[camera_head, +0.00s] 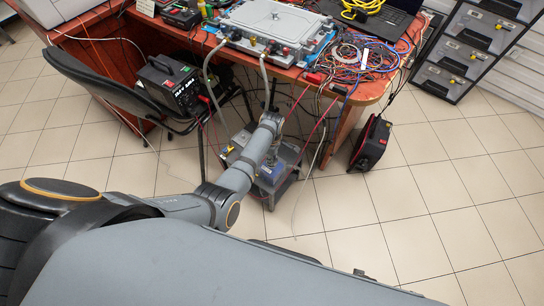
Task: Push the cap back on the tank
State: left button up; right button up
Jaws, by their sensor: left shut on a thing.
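My left arm reaches from the left to a low grey cart in front of the desk. My left gripper (272,158) points down there, small and partly hidden by its own wrist. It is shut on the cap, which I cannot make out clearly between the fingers. The tank (269,176), pale bluish, is on the cart just below the gripper. Whether the cap touches the tank's opening cannot be told from this view. My right gripper is not in view.
A red-brown desk (330,85) stands behind, with a grey plate (270,25) and tangled cables (365,55). Grey hoses (264,80) hang over its edge near my wrist. A black chair (110,85) is left, a black-red case (371,142) right.

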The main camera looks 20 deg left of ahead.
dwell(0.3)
pick_arm(q)
jog(key=o, duration=1)
jog(key=shift+o, duration=1.1)
